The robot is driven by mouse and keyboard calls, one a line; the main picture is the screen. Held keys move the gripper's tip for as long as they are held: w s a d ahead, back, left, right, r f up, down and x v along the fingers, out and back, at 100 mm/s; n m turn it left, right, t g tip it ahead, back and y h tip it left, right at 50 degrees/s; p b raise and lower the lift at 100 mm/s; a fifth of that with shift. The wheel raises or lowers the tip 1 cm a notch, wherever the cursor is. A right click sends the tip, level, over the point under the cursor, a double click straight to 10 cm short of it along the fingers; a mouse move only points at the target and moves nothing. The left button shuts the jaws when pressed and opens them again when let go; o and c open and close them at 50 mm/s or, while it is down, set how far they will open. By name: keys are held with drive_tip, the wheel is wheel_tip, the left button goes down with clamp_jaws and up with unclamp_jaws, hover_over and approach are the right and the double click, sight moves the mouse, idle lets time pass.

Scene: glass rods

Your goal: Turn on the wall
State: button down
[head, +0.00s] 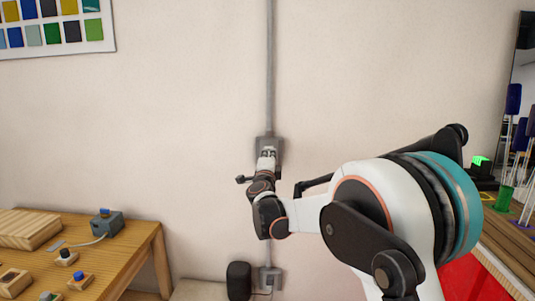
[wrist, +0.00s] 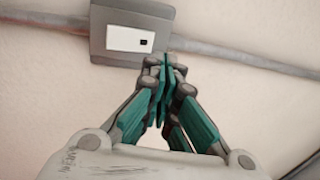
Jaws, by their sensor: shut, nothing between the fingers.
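A grey wall box (head: 269,143) sits on a vertical conduit in the middle of the head view, partly hidden behind my gripper (head: 268,158). In the wrist view the same grey box (wrist: 106,28) carries a white switch plate (wrist: 121,38) with a small dark mark at its right. My gripper (wrist: 163,62) is shut and empty, its teal fingers together. The fingertips overlap the lower right edge of the box in the wrist view, right of and below the white plate. I cannot tell whether they touch the box.
A conduit (head: 269,60) runs up the wall from the box. A lower outlet box (head: 270,278) is near the floor. A wooden table (head: 130,246) with small switches is at left. A counter with a glowing green block (head: 480,161) and glass rods is at right.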

drive_tip(key=s+p, duration=0.1)
drive_tip(key=s, duration=0.6)
drive_tip(key=shift+d+r+p, duration=0.15)
drive_tip(key=shift+r+p, duration=0.2)
drive_tip(key=shift+r, duration=0.1)
drive_tip(key=shift+s, duration=0.1)
